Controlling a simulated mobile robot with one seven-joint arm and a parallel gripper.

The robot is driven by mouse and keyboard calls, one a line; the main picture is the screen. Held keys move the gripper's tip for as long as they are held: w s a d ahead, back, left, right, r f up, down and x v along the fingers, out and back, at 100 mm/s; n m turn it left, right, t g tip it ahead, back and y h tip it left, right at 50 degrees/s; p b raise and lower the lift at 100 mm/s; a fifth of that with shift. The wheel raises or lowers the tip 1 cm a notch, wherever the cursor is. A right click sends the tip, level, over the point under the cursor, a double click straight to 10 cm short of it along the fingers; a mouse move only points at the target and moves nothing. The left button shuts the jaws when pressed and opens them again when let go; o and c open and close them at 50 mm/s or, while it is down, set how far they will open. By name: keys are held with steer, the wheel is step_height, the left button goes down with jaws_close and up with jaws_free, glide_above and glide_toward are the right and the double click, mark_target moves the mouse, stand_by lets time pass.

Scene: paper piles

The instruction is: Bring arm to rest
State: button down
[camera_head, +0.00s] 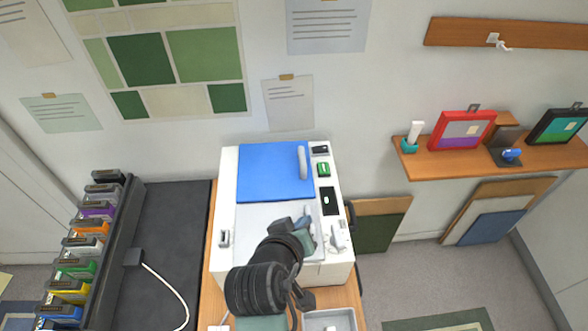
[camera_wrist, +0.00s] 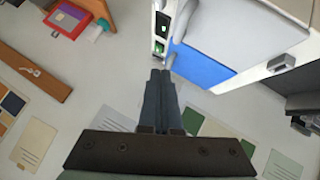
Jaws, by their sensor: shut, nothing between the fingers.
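My gripper shows in the wrist view (camera_wrist: 160,75), its two dark fingers pressed together with nothing between them. In the head view, my arm reaches up from the bottom edge, and my gripper (camera_head: 306,218) is above the front part of a white machine (camera_head: 226,185) with a blue panel (camera_head: 270,172). I cannot tell how high it is above the machine. My arm hides part of the machine's front. The machine also shows in the wrist view (camera_wrist: 250,35), at the upper right of the fingers.
A dark rack (camera_head: 120,215) with several coloured items stands at the left. A wooden shelf (camera_head: 420,168) with a red frame (camera_head: 462,130) is on the wall at the right. Framed boards lean under it. A grey tray (camera_head: 315,318) is at the bottom.

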steer(key=shift+a, duration=0.1)
steer(key=w+a+r+m+t+y+b, duration=0.1)
steer(key=w+r+t, duration=0.25)
steer(key=r, duration=1.05)
steer(key=w+a+r+t+y+b, duration=0.1)
steer(key=w+a+r+t, duration=0.3)
steer(key=r, duration=0.9)
steer(key=s+r+t, duration=0.3)
steer(key=s+r, duration=0.2)
steer(key=r, duration=0.3)
steer(key=s+r+t+y+b, duration=0.1)
steer(key=s+r+t, duration=0.3)
steer(key=r, duration=0.4)
steer(key=s+r+m+t+y+b, duration=0.1)
steer(key=s+r+t, duration=0.2)
steer(key=s+r, duration=0.2)
step_height(320, 180, up, 4)
steer(key=shift+s+d+f, duration=0.2)
steer(key=shift+s+d, duration=0.15)
steer(key=shift+d, duration=0.05)
steer(key=shift+t, duration=0.25)
